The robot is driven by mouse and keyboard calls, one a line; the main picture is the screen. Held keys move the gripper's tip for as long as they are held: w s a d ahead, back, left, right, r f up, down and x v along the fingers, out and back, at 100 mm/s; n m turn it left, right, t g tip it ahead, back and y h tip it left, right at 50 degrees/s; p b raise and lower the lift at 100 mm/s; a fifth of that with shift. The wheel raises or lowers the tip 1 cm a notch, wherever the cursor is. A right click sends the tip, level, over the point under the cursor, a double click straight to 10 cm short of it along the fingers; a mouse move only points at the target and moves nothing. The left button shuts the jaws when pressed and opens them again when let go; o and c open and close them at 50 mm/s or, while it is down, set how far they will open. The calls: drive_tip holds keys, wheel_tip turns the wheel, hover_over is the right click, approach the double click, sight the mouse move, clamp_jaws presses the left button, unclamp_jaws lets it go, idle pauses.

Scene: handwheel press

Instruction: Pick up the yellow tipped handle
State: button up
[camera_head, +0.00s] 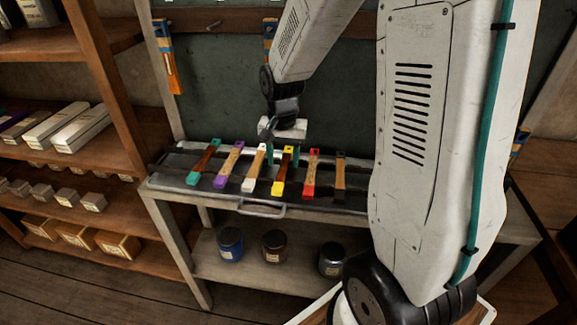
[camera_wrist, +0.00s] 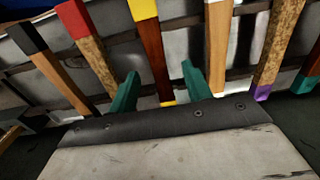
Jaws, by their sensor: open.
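The yellow tipped handle (camera_head: 284,172) has a dark reddish-brown grip and yellow ends. It lies in the row of handles on the rack, fourth from the left in the head view. In the wrist view the yellow tipped handle (camera_wrist: 152,48) runs down between my two green fingers, with its lower yellow tip near the gripper's edge. My gripper (camera_head: 282,154) is open above the far end of this handle. The fingers (camera_wrist: 160,72) stand on either side of it with gaps and hold nothing. Whether they reach down to its height I cannot tell.
A white tipped handle (camera_head: 255,168) and a red tipped handle (camera_head: 311,175) lie close on either side. Purple, green and black tipped handles lie farther out. Several jars (camera_head: 275,246) stand on the shelf below. A wooden shelf unit (camera_head: 115,85) is at left.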

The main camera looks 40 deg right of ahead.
drive_tip(key=shift+f, duration=0.8)
clamp_jaws()
drive_tip(key=shift+r, duration=0.15)
